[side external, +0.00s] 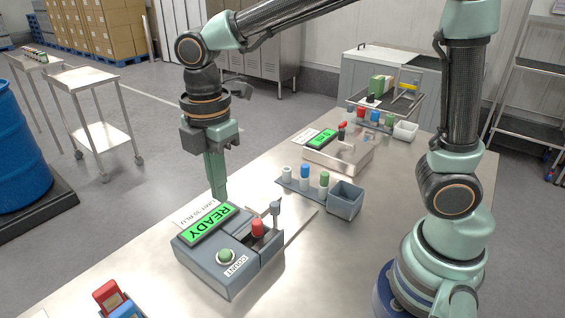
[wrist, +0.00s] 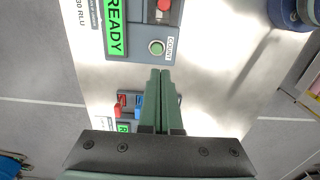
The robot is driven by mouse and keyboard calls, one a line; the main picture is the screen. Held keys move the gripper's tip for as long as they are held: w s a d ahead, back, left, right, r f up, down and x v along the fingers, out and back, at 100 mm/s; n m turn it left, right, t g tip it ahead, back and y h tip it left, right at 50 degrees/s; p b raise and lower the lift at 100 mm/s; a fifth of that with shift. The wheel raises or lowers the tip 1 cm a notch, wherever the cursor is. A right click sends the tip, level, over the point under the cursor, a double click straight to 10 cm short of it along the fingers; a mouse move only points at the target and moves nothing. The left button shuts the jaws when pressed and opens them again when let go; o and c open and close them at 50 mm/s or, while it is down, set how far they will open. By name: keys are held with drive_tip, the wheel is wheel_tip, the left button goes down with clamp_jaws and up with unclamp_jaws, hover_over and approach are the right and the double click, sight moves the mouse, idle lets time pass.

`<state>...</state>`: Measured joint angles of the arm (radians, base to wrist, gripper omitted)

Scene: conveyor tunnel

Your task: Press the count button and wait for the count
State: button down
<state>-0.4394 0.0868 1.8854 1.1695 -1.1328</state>
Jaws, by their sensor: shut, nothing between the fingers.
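The grey counter box (side external: 222,272) stands on the metal table. Its green display (side external: 210,226) reads READY. The round green count button (side external: 225,256) is on its top, beside a label reading COUNT. A red-capped vial (side external: 258,229) stands in the box's slot. My gripper (side external: 219,196) is shut and empty, pointing down, above the back edge of the box near the display and apart from the button. In the wrist view the count button (wrist: 156,47) lies just beyond the shut fingertips (wrist: 160,72), and the display (wrist: 115,27) also reads READY.
A rack with several capped vials (side external: 306,183) and a grey bin (side external: 345,200) stand behind the box. A second device (side external: 339,150) is farther back. Red and blue items (side external: 117,300) lie at the front left. The table right of the box is clear.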

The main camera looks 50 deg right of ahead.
sight(230, 253)
wheel_tip(230, 253, down, 14)
drive_tip(key=shift+r, duration=0.2)
idle(0.4)
drive_tip(key=shift+s+f, duration=0.1)
drive_tip(key=shift+f, duration=1.05)
drive_tip(key=shift+r, duration=0.1)
wheel_tip(230, 253, up, 15)
drive_tip(key=shift+r, duration=0.1)
drive_tip(key=s+d+r+m+t, duration=0.2)
drive_tip(key=d+m, duration=0.6)
drive_tip(key=m, duration=0.1)
drive_tip(key=s+d+r+m+t, duration=0.2)
drive_tip(key=s+d+m+t, duration=0.1)
drive_tip(key=d+m, duration=0.5)
drive_tip(key=shift+r+m+t, duration=0.3)
drive_tip(key=shift+m, duration=0.2)
